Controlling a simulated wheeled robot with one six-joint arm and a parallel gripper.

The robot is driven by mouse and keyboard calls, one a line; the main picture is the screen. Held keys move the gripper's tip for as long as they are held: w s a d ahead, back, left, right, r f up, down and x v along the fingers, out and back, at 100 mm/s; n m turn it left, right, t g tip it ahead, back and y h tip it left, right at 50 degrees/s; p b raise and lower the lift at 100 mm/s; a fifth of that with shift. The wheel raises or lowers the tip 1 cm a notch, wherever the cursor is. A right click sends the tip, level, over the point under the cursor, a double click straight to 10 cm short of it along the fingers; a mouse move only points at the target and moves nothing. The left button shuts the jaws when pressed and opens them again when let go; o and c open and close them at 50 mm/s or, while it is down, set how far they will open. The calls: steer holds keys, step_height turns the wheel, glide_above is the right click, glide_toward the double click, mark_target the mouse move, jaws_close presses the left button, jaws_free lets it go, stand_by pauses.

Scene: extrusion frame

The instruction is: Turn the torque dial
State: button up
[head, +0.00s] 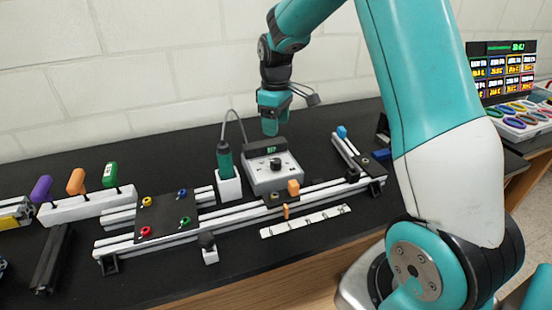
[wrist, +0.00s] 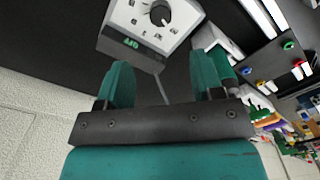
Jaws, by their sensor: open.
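The torque dial (head: 275,162) is a small dark knob on top of a grey control box (head: 272,181) with a green-lit display, behind the extrusion frame. In the wrist view the dial (wrist: 160,13) is a black knob with a light pointer mark, ringed by printed labels, at the top of the picture. My gripper (head: 270,127) hangs above and behind the box in the head view. In the wrist view its two teal fingers (wrist: 160,82) are apart with nothing between them, and the box lies beyond their tips. The dial is apart from the fingers.
A teal screwdriver (head: 225,160) with a cable stands in a white holder left of the box. The frame's rails (head: 215,228) and a black plate (head: 167,216) with coloured knobs lie in front. Purple, orange and green handles stand in a white rack (head: 88,205).

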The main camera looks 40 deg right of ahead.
mark_target(276, 161)
step_height(276, 161, down, 13)
steer(key=shift+r+p, duration=0.1)
steer(key=shift+p, duration=1)
steer(key=c, duration=0.9)
